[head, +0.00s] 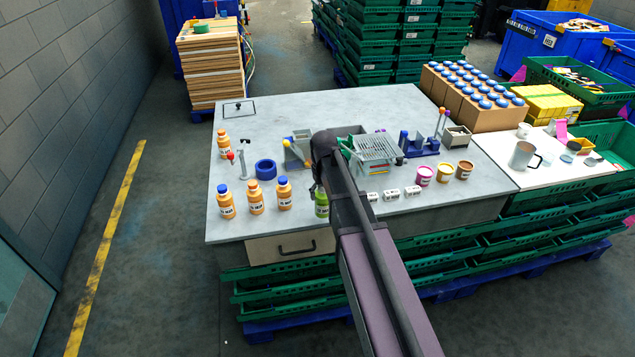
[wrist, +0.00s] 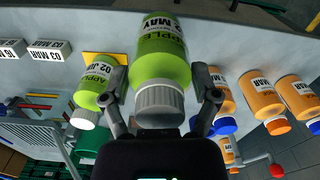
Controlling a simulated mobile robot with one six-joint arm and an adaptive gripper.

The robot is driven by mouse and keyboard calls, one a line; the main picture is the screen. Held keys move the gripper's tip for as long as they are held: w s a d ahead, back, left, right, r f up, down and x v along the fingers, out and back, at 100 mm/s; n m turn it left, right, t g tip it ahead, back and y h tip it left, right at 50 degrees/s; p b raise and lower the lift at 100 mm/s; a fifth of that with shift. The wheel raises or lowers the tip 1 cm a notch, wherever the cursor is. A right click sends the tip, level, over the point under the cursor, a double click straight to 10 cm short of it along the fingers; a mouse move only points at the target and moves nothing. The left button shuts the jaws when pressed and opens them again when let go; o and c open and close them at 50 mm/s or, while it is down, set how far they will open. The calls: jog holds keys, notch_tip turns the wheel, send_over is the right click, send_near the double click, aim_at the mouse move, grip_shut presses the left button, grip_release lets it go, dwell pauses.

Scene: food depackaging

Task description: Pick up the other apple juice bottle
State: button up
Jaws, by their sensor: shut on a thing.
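A green apple juice bottle with a grey cap (wrist: 162,60) fills the middle of the wrist view, cap towards me. My gripper (wrist: 162,92) is shut on it, one finger on each side. In the head view the green bottle (head: 321,206) is upright at the table's front, below my gripper (head: 318,189); I cannot tell whether its base touches the table. A second, smaller-looking green apple juice bottle with a white cap (wrist: 92,92) stands left of my gripper in the wrist view, beside a yellow patch. I cannot make it out in the head view, where my arm covers part of the table.
Orange juice bottles (head: 255,198) stand left of the held bottle, near a blue tape roll (head: 265,169). White date blocks (head: 391,194) and small cups (head: 425,175) are to the right. A metal rack (head: 377,147) is behind. The table's (head: 300,108) back left is mostly clear.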

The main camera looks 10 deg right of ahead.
jog(key=shift+s+d+r, duration=0.15)
jog(key=shift+s+d, duration=0.05)
jog(key=shift+s, duration=1.2)
jog(key=shift+s+d+r, duration=0.1)
jog(key=shift+s+d, duration=0.1)
jog(key=shift+s, duration=1.15)
